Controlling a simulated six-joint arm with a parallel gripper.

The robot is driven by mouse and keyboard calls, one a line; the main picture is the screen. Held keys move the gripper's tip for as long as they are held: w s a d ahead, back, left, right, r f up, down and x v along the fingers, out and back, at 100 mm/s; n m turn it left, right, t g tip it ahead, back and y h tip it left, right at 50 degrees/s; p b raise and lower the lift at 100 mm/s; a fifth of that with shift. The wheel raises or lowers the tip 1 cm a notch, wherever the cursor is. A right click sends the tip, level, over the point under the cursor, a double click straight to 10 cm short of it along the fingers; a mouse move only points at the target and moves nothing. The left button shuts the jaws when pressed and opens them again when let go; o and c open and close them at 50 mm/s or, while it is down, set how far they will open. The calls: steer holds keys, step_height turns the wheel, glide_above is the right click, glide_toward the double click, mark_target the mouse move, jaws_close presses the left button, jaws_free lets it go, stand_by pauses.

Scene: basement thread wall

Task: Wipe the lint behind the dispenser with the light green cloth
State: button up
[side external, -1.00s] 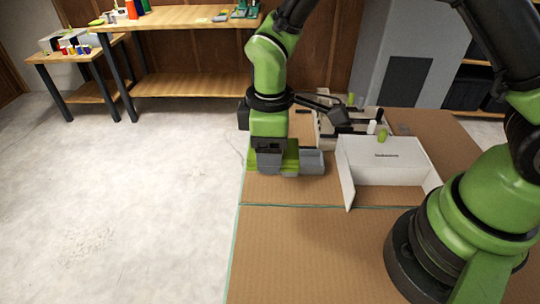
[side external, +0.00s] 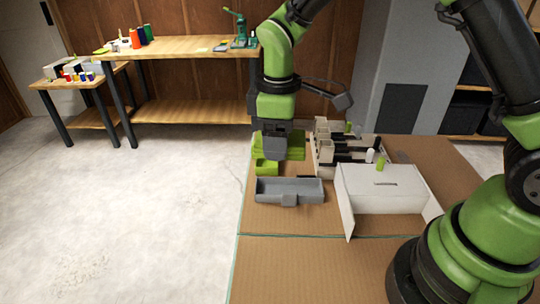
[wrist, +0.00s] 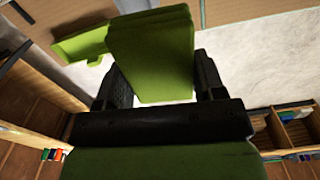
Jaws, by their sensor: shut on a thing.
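My gripper (side external: 269,155) points down over the far left part of the brown work surface, and it is shut on the light green cloth (side external: 292,144). In the wrist view the folded cloth (wrist: 150,50) sits between the two dark fingers of my gripper (wrist: 161,76). A lighter green piece (side external: 265,168) shows just below my gripper, and beside the cloth in the wrist view (wrist: 80,45). I cannot tell if it belongs to the cloth. A white slotted box (side external: 385,190) stands to the right; I cannot tell if it is the dispenser. I make out no lint.
A grey tray (side external: 290,196) lies in front of my gripper. A pale rack with dark bars (side external: 345,148) stands close on the right, with small green and white items near it. The front of the brown surface (side external: 310,265) is clear. A wooden bench (side external: 190,45) stands behind.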

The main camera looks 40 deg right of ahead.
steer(key=w+d+m, duration=0.2)
steer(key=w+d, duration=0.1)
steer(key=d, duration=0.7)
steer(key=m, duration=0.6)
glide_above(396, 149)
step_height(396, 149, down, 6)
steer(key=f, duration=0.1)
steer(key=shift+a+f, duration=0.1)
steer(key=shift+f, duration=3.8)
steer(key=shift+s+a+f, duration=0.1)
steer(key=shift+s+a, duration=2.3)
steer(key=shift+s, duration=0.05)
steer(key=shift+w+d, duration=2.5)
step_height(396, 149, up, 8)
